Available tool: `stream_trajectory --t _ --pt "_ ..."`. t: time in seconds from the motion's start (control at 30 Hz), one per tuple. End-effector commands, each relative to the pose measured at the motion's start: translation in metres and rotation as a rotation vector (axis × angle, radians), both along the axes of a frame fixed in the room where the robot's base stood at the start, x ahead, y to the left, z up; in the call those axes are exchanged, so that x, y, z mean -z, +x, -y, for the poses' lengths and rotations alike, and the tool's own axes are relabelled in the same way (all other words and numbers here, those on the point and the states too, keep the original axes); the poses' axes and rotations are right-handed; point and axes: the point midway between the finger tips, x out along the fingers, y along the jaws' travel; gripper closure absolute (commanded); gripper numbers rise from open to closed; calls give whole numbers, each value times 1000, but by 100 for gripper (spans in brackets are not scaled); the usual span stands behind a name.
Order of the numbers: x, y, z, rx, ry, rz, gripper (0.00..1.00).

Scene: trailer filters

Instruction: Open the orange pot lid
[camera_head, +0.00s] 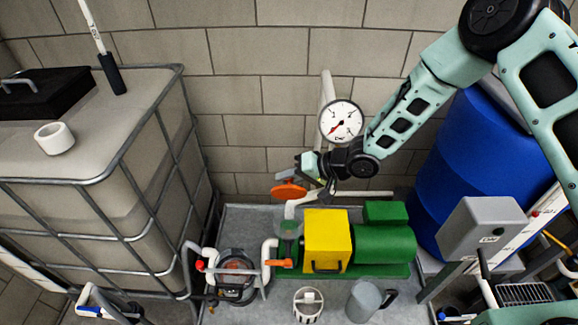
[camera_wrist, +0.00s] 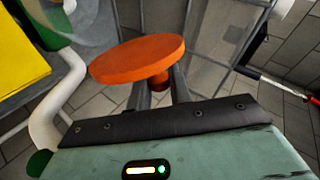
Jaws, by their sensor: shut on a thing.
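The orange lid (camera_head: 288,191) is a round disc with a short stem or knob. My gripper (camera_head: 325,188) is shut on this stem; the wrist view shows the orange disc (camera_wrist: 138,58) just beyond my two fingers (camera_wrist: 161,88). The lid is in the air, above and apart from the pot (camera_head: 289,229), a small greenish see-through cylinder at the left end of the pump. The inside of the pot cannot be made out.
A yellow box (camera_head: 326,240) and green motor (camera_head: 385,243) sit right of the pot. A white pipe (camera_head: 327,95) with a gauge (camera_head: 341,121) rises behind my wrist. A caged tank (camera_head: 130,190) stands left, a blue barrel (camera_head: 475,165) right. A basket (camera_head: 308,304) and jug (camera_head: 366,300) stand in front.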

Motion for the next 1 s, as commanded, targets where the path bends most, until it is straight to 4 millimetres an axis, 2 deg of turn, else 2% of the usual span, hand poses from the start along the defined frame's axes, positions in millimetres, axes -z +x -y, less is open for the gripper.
stream_trajectory --t 0.47,0.5,0.57,0.87,1.0 --pt "0 -2 0 1 1 -14 100" --pt "0 -2 0 1 1 -14 77" --pt "0 -2 0 1 1 -14 60" --pt "0 -2 1 1 1 -14 59" --pt "-4 -4 9 2 0 -15 59"
